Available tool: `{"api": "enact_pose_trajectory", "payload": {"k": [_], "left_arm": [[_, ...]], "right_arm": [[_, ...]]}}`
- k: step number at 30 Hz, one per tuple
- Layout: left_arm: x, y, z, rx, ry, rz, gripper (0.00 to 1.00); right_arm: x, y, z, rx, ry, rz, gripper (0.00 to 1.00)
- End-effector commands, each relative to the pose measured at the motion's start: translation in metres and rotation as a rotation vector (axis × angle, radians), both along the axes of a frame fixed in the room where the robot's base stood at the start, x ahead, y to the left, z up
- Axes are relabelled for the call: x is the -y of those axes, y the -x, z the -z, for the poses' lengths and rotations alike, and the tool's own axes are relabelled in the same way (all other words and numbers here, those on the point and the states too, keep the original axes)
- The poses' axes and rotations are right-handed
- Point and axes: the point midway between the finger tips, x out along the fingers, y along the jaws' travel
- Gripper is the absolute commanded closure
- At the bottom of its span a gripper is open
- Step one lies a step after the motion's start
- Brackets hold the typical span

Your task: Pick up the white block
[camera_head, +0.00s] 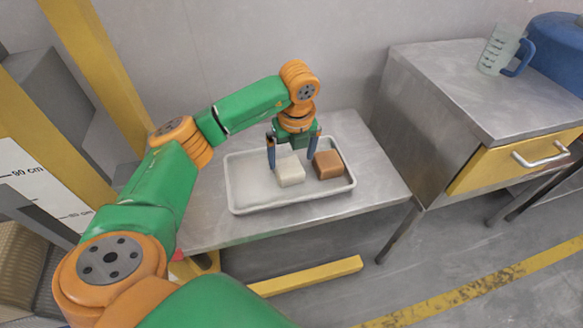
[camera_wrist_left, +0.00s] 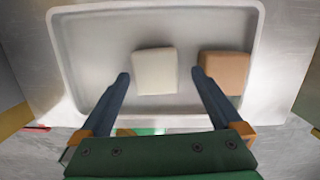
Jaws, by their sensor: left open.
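The white block (camera_head: 290,171) sits in a shallow white tray (camera_head: 245,207) on a low metal table, and also shows in the left wrist view (camera_wrist_left: 155,72). A brown block (camera_head: 328,164) sits just right of it in the tray; it also shows in the left wrist view (camera_wrist_left: 223,73). My left gripper (camera_head: 292,162) is open above the tray, its fingers pointing down. In the left wrist view its two dark fingers (camera_wrist_left: 160,77) appear on either side of the white block, with the right fingertip near the brown block. Contact with either block cannot be told. My right gripper is out of view.
The tray's left half is empty. The low metal table (camera_head: 374,180) has bare surface around the tray. At the right stands a taller metal cabinet (camera_head: 440,75) with a yellow drawer (camera_head: 510,162). A clear measuring jug (camera_head: 497,50) and a blue container (camera_head: 560,45) stand on it.

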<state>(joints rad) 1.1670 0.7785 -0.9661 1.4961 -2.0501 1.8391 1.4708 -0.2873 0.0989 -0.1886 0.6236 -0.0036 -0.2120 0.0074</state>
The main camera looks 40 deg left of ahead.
Motion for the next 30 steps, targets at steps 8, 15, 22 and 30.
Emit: {"api": "enact_pose_trajectory", "payload": {"k": [8,15,22,30], "left_arm": [[-0.003,0.001,0.041,-0.001,0.003,0.001,0.00],[-0.003,0.000,0.040,0.000,0.005,0.002,0.19],[-0.003,0.000,0.040,0.000,0.005,0.002,0.81],[-0.003,0.000,0.039,0.000,0.006,0.003,0.85]], "right_arm": [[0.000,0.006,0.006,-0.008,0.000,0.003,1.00],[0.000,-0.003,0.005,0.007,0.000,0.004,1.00],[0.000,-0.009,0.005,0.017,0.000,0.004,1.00],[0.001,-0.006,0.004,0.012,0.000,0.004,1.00]]}}
